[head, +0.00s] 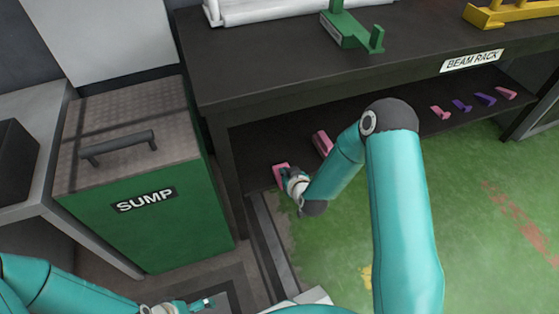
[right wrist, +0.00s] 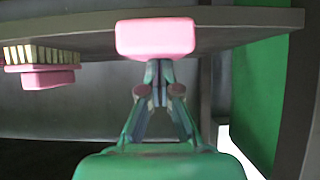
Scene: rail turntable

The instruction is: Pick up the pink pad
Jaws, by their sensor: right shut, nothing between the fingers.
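A plain pink block, apparently the pink pad (head: 280,170), is at the left front edge of the low shelf under the bench. It shows large in the right wrist view (right wrist: 155,37). My right gripper (head: 288,176) is beside it, with its shut fingertips (right wrist: 158,68) at the block's near edge and nothing between them. The gripper partly hides the block in the head view; whether they touch I cannot tell. My left gripper (head: 205,302) is low in the head view, away from the shelf; its fingers are too small to judge.
Another pink item (head: 321,143) lies farther right on the shelf (head: 255,150). The right wrist view shows a pink piece with pale bristles (right wrist: 42,68). Several pink and purple items lie farther right. A green SUMP box (head: 165,225) stands left. Green floor lies open at right.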

